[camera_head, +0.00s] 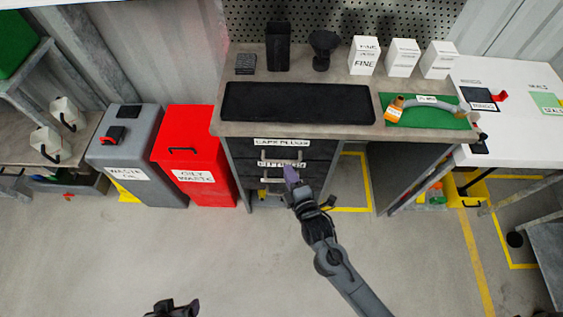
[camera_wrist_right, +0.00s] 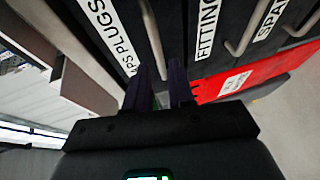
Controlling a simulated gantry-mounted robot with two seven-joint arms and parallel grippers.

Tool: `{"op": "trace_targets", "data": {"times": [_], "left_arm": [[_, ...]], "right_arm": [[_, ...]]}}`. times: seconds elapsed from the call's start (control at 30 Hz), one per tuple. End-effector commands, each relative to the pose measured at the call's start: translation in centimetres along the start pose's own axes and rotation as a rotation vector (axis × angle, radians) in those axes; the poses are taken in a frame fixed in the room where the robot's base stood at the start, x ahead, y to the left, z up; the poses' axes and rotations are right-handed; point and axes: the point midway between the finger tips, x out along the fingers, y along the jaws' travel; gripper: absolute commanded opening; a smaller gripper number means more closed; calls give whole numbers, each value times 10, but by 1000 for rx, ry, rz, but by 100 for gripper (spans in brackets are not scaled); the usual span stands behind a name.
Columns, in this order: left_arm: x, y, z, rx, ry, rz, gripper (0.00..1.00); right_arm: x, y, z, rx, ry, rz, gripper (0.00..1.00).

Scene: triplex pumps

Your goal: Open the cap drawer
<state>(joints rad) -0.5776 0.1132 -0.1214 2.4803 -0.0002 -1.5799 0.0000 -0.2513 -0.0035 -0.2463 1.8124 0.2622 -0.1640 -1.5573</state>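The cap drawer (camera_head: 240,146), labelled "CAPS PLUGS", is the top drawer of the dark cabinet under the bench. It looks closed. Its grey bar handle (camera_head: 283,156) also shows in the wrist view (camera_wrist_right: 152,35). My right gripper (camera_head: 289,172) is in front of the cabinet, at the height of the fittings label in the head view. In the wrist view its two purple fingers (camera_wrist_right: 160,78) are apart, and the near end of the cap drawer handle appears between their tips. Contact cannot be told. My left gripper (camera_head: 172,308) is partly visible at the bottom edge; its fingers are unclear.
The fittings drawer (camera_wrist_right: 205,45) and a spare drawer (camera_wrist_right: 265,30) lie below. A red oily waste bin (camera_head: 200,150) and a grey waste oil bin (camera_head: 130,150) stand left. The bench top (camera_head: 300,65) holds boxes and a black mat. The floor in front is clear.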

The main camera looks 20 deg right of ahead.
Motion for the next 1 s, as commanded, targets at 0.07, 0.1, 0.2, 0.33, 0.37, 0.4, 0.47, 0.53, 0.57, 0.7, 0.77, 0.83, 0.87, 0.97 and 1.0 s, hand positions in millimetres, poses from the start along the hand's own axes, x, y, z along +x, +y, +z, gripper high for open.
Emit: {"op": "trace_targets", "data": {"times": [0.07,0.1,0.2,0.33,0.37,0.4,0.47,0.53,0.57,0.7,0.77,0.83,0.87,0.97,1.0], "left_arm": [[8,-1,3,3,-2,-3,74],[10,-1,4,4,-2,-4,74],[14,-2,6,6,-3,-6,74],[18,-2,7,9,-4,-9,74],[19,-2,8,10,-4,-9,74],[20,-3,8,10,-5,-9,74],[21,-3,8,10,-5,-10,74],[21,-3,9,10,-5,-10,74],[21,-3,9,10,-5,-10,74],[21,-2,8,9,-5,-9,74],[21,-2,8,8,-5,-8,74],[21,-2,8,6,-4,-6,74],[21,-1,8,5,-4,-6,74],[21,0,8,1,-4,-3,74],[21,0,8,0,-4,-2,74]], "right_arm": [[15,-2,0,1,1,3,23],[21,-1,0,2,0,4,23],[36,-1,0,2,0,2,23],[50,-1,0,1,1,2,23],[52,-1,0,1,1,2,23],[55,-1,0,1,0,1,23],[58,0,0,1,0,1,23],[61,0,0,1,0,1,23],[62,0,0,1,0,1,23],[62,1,0,1,0,1,23],[62,1,0,1,0,0,23],[62,0,0,1,1,0,23],[62,0,0,1,1,0,20],[62,0,0,1,1,0,5],[62,0,0,1,1,0,0]]}}
